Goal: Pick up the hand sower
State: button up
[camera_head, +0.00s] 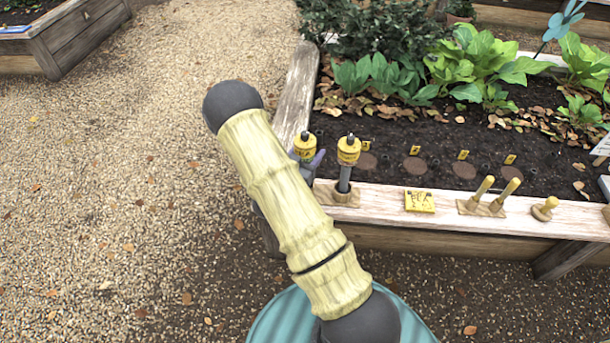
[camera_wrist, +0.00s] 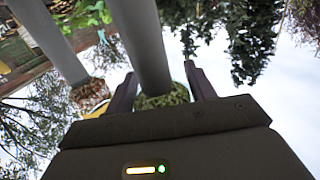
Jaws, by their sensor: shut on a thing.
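Two similar hand sowers with yellow heads, dark knobs and grey tubes show in the head view. My gripper (camera_head: 308,162) is shut on the left hand sower (camera_head: 304,145), just below its yellow head. My arm hides its lower part, so I cannot tell whether it is clear of the bed edge. In the wrist view its grey tube (camera_wrist: 140,40) runs between the purple fingers. The right hand sower (camera_head: 348,152) stands upright in a small wooden holder (camera_head: 342,198) on the bed's edge. Its tube (camera_wrist: 50,42) shows at the left of the wrist view, apart from the fingers.
The raised bed's pale wooden edge (camera_head: 382,201) carries a yellow seed packet (camera_head: 419,202) and several pegs (camera_head: 502,194). Behind are dark soil with yellow tags (camera_head: 413,150) and leafy plants (camera_head: 480,62). Open gravel (camera_head: 110,180) lies to the left.

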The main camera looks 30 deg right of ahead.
notch_tip(320, 180, up, 10)
jog(key=p, duration=0.3)
jog(key=shift+r, duration=0.1)
dwell(0.9)
